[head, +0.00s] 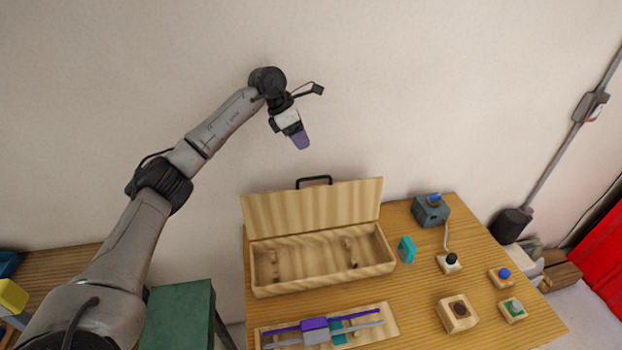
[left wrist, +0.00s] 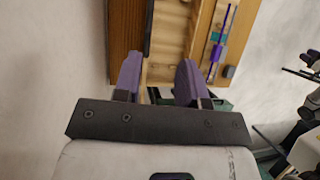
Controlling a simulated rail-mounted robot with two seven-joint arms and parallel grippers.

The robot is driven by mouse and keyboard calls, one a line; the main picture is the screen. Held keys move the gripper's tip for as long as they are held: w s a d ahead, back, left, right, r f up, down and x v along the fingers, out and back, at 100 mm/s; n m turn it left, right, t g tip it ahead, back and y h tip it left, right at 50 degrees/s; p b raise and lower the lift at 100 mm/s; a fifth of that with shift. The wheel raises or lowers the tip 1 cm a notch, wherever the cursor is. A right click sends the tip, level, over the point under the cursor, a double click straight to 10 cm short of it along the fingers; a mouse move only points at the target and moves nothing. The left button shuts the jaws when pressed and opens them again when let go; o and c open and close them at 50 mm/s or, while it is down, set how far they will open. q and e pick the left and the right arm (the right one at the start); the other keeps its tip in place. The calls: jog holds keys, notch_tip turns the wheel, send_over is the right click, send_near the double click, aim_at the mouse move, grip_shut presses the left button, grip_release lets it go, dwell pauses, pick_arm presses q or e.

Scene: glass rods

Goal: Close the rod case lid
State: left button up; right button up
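The wooden rod case (head: 322,282) stands on the table with its lid (head: 312,208) raised upright along the back edge. A black handle (head: 314,181) sits on the lid's top edge. The case interior is open, with small wooden supports and no rods visible in it. My left gripper (head: 302,140) is in the air above and behind the lid, in front of the wall, apart from everything. In the left wrist view, its two purple fingers (left wrist: 158,82) are spread with nothing between them. The case's wood shows beyond them. My right gripper cannot be made out.
A wooden rack (head: 384,311) with purple and grey rods lies in front of the case. A teal block (head: 406,249) stands right of it. Farther right are a grey-blue box (head: 431,210) and several small wooden button blocks. A green stool (head: 181,312) stands left of the table.

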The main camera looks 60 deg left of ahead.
pick_arm(q)
jog(key=shift+g, duration=0.3)
jog(key=x, duration=0.4)
jog(key=a+x, duration=0.1)
jog(key=x, duration=0.3)
jog(key=s+a+f+x, duration=0.1)
jog(key=x, duration=0.3)
jog(key=shift+s+f+p, duration=0.1)
jog(key=shift+p, duration=0.25)
jog(key=shift+a, duration=0.1)
grip_shut()
